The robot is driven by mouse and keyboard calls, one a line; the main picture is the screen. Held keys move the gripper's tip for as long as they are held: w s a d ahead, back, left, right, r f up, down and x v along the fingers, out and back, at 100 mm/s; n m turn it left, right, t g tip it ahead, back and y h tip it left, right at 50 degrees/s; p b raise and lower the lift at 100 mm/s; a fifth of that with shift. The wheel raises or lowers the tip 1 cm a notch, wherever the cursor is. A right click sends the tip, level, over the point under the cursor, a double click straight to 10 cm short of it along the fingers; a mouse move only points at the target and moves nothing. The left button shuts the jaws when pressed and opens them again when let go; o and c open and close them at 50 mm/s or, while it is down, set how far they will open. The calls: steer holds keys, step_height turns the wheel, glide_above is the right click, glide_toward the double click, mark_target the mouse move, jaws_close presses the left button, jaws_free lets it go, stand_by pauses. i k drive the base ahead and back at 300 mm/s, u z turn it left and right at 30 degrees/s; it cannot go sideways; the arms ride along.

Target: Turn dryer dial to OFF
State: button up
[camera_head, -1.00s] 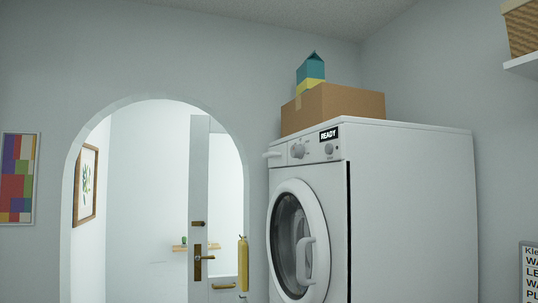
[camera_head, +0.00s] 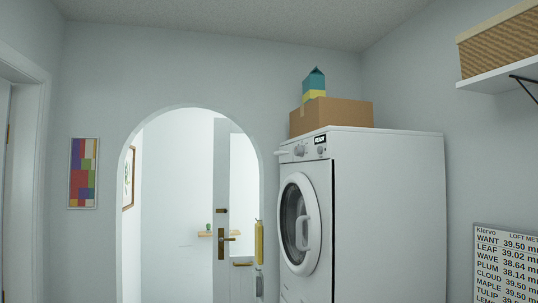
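The white dryer (camera_head: 388,215) stands right of the archway, with its front turned to the left. Its round door (camera_head: 301,224) with a dark window looks shut. The control panel at the top of the front carries a dial (camera_head: 300,150), a smaller knob to its right, and a small dark display (camera_head: 321,139). The display's text and the dial's setting are too small to read now; in the earlier frame the display reads READY. My gripper is not in view.
A cardboard box (camera_head: 345,116) with a teal and yellow carton (camera_head: 314,82) sits on the dryer. A shelf (camera_head: 503,74) with a basket (camera_head: 497,45) and a text board (camera_head: 506,262) are on the right wall. An open door (camera_head: 223,200) stands in the archway.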

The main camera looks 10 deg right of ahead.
mark_target(298, 150)
steer(key=u, duration=0.05)
steer(key=k, duration=0.25)
steer(key=u, duration=0.15)
steer(key=i, duration=1.2)
steer(key=u, duration=0.4)
steer(key=i, duration=1.8)
steer(key=u, duration=0.25)
